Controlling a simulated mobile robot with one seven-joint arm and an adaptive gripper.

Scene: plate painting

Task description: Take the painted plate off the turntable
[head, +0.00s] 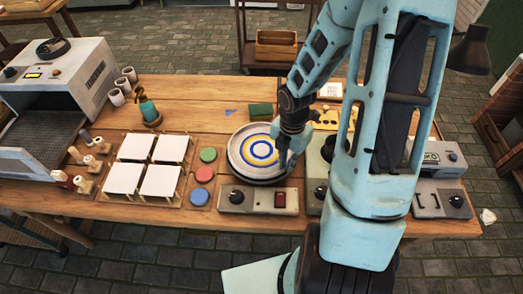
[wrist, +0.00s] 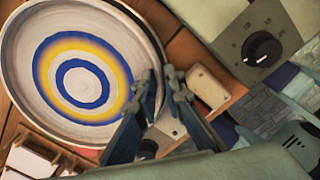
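The painted plate (head: 246,152) is pale, with blue and yellow rings around a white centre with a blue ring. In the head view it is level, over the turntable behind the control box (head: 232,200) with a knob and red switch. Whether a small gap lies under it I cannot tell; the turntable disc is mostly hidden. In the wrist view the plate (wrist: 30,107) fills the left side. My gripper (head: 290,153) is at the plate's right edge. In the wrist view my fingertips (wrist: 161,77) are close together, one on each side of the rim, and look shut on it.
Left of the plate are red, green and blue paint pots (head: 204,174) and a rack of white tiles (head: 142,165). A green sponge (head: 261,111) lies behind. Another knobbed box (wrist: 262,48) stands close right of my gripper. Bare wooden table (head: 195,95) shows at the back.

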